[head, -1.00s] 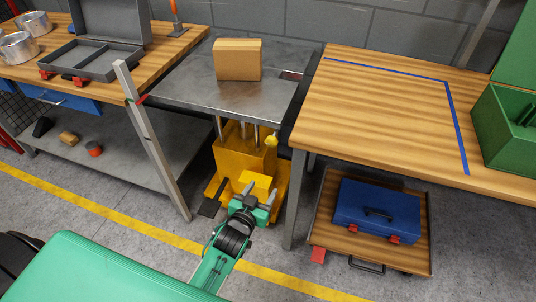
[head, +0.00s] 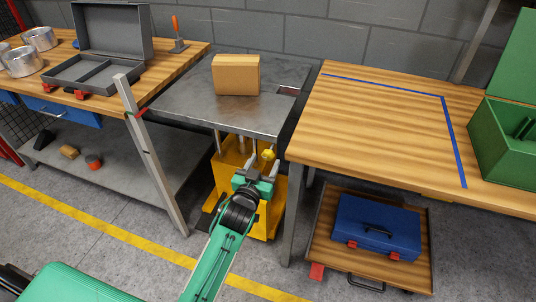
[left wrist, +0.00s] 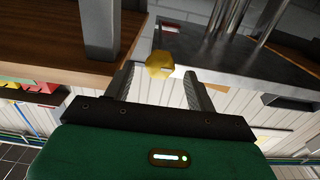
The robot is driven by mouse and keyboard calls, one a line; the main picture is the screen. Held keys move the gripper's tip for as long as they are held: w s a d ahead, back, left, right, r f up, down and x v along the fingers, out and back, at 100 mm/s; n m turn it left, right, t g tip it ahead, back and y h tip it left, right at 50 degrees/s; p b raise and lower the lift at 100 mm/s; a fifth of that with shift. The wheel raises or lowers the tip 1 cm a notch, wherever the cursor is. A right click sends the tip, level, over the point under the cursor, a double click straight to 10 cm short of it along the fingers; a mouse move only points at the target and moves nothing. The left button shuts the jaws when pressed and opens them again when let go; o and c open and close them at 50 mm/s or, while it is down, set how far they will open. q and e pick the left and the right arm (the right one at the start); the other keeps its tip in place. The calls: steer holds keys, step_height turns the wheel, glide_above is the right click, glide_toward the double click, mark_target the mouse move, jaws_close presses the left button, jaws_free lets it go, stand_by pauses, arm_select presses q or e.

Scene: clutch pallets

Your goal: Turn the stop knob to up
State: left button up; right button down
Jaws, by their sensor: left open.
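The stop knob (head: 268,154) is a small yellow knob below the front right of a grey metal lift table (head: 185,105). In the left wrist view the yellow knob (left wrist: 160,65) shows between the tips of my two open fingers, with gaps on both sides. My left gripper (head: 262,168) is open, just below and in front of the knob in the head view. I cannot tell whether the knob is fully between the fingers in depth. My right gripper is not in view.
A cardboard box (head: 236,75) sits on the lift table. A wooden table (head: 380,130) stands close on the right, its leg near my arm. A blue case (head: 376,225) lies on a low wooden platform. A grey upright post (head: 150,155) stands on the left.

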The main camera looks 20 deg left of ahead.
mark_target(267, 157)
arm_select(q)
steer(key=shift+w+d, duration=0.1)
steer(key=shift+w, duration=2)
steer(key=c, duration=1)
